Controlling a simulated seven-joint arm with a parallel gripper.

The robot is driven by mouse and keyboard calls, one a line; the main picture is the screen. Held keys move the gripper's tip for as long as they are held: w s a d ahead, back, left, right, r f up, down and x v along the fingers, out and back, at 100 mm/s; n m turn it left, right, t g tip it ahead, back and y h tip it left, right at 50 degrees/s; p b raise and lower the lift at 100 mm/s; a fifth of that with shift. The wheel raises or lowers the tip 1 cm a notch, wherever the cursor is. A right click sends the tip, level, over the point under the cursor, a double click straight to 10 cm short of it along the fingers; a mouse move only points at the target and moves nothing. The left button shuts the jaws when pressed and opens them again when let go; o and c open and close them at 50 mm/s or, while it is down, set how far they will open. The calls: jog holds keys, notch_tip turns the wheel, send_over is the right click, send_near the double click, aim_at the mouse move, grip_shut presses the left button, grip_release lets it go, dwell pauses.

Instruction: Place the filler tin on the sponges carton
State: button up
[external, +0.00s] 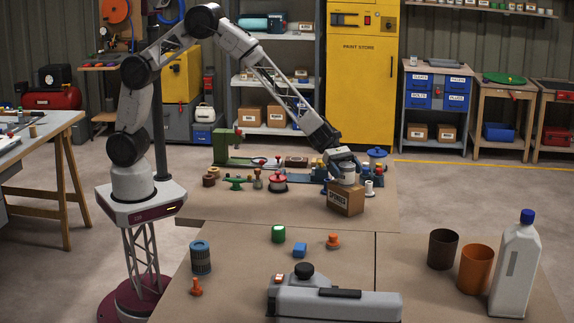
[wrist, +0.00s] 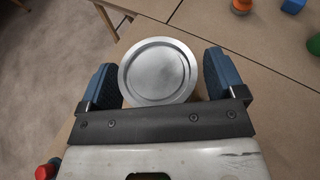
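The filler tin (wrist: 157,72) is a round silvery tin, seen from above between the blue fingers in the wrist view. In the external view the tin (external: 348,173) sits just over the top of the sponges carton (external: 345,201), a small brown box on the far table. I cannot tell whether the tin's base touches the carton. My gripper (external: 346,166) points down with one finger on each side of the tin. The tin hides most of the carton there.
A white spool (external: 369,188) and a blue-lidded pot (external: 376,158) stand close right of the carton. A red-topped tin (external: 277,182) and green fitting (external: 236,182) stand to its left. An orange peg (external: 332,241) is in front. Bare tabletop lies around the carton's front.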

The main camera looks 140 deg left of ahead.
dwell(0.3)
jog(key=shift+r, duration=0.15)
jog(key=v, duration=1.2)
dwell(0.8)
